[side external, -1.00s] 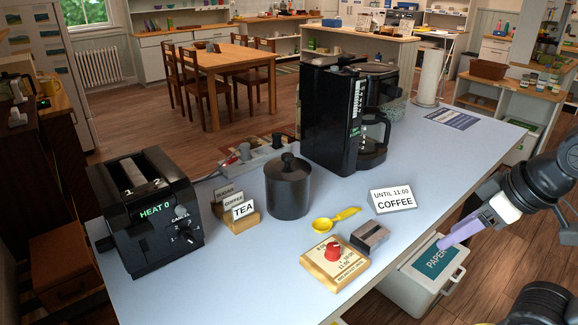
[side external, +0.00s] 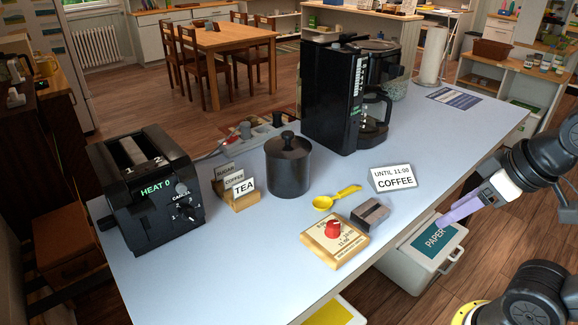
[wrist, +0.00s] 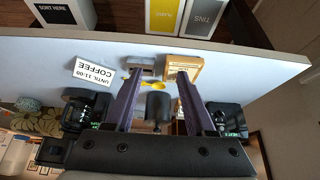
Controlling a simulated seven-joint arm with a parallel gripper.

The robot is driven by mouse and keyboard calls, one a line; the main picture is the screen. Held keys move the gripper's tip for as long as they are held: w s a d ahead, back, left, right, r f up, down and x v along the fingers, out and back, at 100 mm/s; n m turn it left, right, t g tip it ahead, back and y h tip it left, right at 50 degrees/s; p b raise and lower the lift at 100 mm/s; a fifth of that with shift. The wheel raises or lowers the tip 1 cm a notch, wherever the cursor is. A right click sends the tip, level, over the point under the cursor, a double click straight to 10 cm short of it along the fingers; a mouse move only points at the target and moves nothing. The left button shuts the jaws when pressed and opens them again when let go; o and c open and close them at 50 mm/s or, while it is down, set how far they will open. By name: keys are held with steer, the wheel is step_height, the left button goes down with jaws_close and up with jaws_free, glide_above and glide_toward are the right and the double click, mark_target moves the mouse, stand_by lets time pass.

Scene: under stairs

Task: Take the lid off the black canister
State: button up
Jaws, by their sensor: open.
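The black canister (side external: 289,170) stands upright on the pale counter, left of the coffee maker. Its black lid (side external: 289,145), with a round knob on top, sits on it. In the wrist view the canister (wrist: 158,108) appears small and dark between my fingers, some way beyond them. My gripper (side external: 442,220) has purple fingers and hangs past the counter's right edge, well apart from the canister. In the wrist view my gripper (wrist: 160,74) is open, with nothing held between the fingers.
A coffee maker (side external: 345,100), a toaster (side external: 145,195) and small label signs (side external: 238,187) flank the canister. A paper bin (side external: 425,250) stands below the edge.

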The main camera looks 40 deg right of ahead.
steer(key=shift+o, duration=1)
steer(key=w+a+r+n+y, duration=0.25)
steer(key=w+r+n, duration=0.55)
steer(key=w+r, duration=0.95)
steer(key=n+g, duration=0.1)
steer(key=g, duration=0.1)
glide_above(288, 133)
steer(key=s+d, duration=0.4)
step_height(288, 133, down, 7)
steer(key=shift+y, duration=0.35)
steer(key=x, duration=1.3)
steer(key=shift+s, duration=0.15)
steer(key=shift+r, duration=0.1)
